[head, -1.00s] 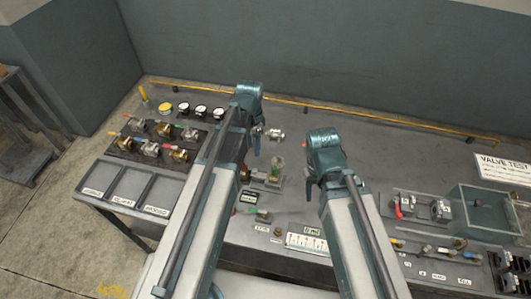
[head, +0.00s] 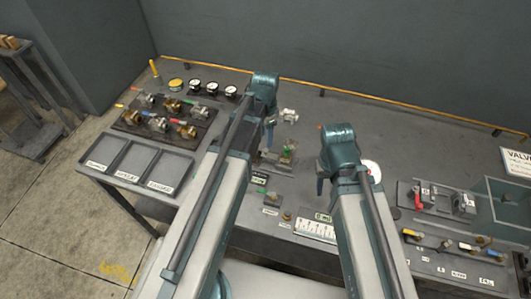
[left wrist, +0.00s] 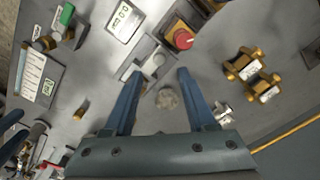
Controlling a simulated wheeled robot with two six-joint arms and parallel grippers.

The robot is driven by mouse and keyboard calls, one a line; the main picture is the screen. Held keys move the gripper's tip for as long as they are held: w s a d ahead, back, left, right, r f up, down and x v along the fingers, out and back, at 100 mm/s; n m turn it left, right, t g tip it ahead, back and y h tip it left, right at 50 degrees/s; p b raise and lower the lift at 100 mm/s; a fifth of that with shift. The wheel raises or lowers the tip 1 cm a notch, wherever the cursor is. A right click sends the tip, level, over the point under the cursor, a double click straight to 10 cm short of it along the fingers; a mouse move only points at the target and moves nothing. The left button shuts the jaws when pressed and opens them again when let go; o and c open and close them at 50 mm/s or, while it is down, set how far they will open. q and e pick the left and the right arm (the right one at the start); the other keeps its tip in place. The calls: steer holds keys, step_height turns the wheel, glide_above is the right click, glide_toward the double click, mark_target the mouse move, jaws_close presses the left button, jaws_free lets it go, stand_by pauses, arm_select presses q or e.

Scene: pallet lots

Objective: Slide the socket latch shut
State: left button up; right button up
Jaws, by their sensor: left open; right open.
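I cannot tell for sure which part is the socket latch. In the left wrist view a small grey bracket with a pale round knob (left wrist: 152,62) lies just beyond and between my left fingertips, and no contact shows. My left gripper (left wrist: 158,76) is open and empty; in the head view it (head: 269,138) hangs over the middle of the bench, beside a small fixture with a green part (head: 288,149). My right gripper (head: 321,184) appears in the head view over the bench, to the right of that fixture, with nothing seen in it.
A red knob on a block (left wrist: 183,39) stands close beyond the left fingertips, with brass fittings (left wrist: 252,74) to the right. A rack of valves (head: 160,122), empty trays (head: 134,162) and gauges (head: 212,88) fill the left. A clear-walled box (head: 507,203) stands at right.

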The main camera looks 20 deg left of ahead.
mark_target(266, 150)
arm_select(q)
step_height(266, 150, down, 6)
steer(key=b, duration=0.5)
steer(key=shift+f, duration=0.15)
arm_select(e)
step_height(266, 150, down, 6)
steer(key=shift+f, duration=0.15)
arm_select(q)
jaws_close()
stand_by(0.6)
